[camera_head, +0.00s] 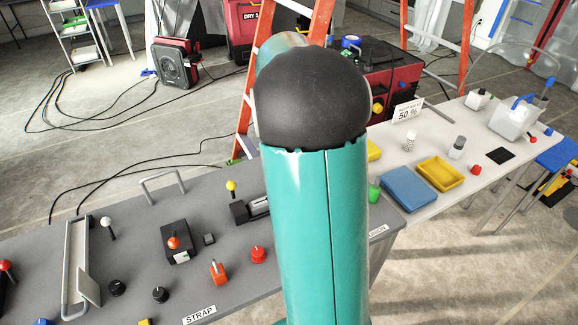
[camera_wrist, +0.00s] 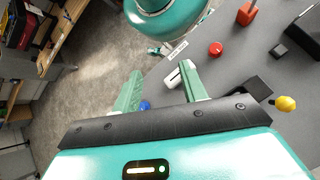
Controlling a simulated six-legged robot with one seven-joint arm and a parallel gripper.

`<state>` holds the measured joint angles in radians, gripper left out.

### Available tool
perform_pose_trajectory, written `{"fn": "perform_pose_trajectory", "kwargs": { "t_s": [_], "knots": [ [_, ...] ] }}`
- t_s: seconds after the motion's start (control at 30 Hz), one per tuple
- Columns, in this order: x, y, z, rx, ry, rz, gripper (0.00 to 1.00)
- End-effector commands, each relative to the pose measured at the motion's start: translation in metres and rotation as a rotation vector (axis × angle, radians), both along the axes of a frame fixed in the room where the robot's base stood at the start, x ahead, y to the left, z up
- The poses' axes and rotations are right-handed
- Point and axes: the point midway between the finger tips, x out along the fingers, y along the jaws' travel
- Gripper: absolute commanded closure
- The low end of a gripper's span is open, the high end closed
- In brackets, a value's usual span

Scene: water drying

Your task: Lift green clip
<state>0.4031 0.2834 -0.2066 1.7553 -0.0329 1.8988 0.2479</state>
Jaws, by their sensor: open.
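My gripper (camera_wrist: 160,78) shows in the wrist view with its two pale green fingers apart and nothing held between them. In the head view my own teal arm hides it. A small green piece (camera_head: 374,190) stands at the right end of the grey table (camera_head: 215,182), just right of my arm in the head view. It is too small to tell for sure that it is the green clip. No green clip shows clearly in the wrist view. A white slotted piece (camera_wrist: 180,73) and a blue knob (camera_wrist: 145,106) lie beyond and between the fingers there.
The grey table holds a red button (camera_head: 258,254), an orange piece (camera_head: 218,271), a yellow-topped lever (camera_head: 231,186), black knobs and a metal handle. A white table (camera_head: 440,205) at right holds a blue tray (camera_head: 408,187) and yellow tray (camera_head: 440,173). An orange ladder (camera_head: 250,105) stands behind.

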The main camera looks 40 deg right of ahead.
Motion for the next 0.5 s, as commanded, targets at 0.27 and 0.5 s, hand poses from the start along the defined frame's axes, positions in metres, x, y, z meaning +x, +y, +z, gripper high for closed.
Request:
{"fn": "perform_pose_trajectory", "kwargs": {
  "t_s": [0.27, 0.5],
  "knots": [
    [0.059, -0.044, -0.012, 0.043, -0.575, 0.445, 0.57],
    [0.099, -0.071, 0.0, -0.016, -0.825, 0.768, 0.57]
  ]
}}
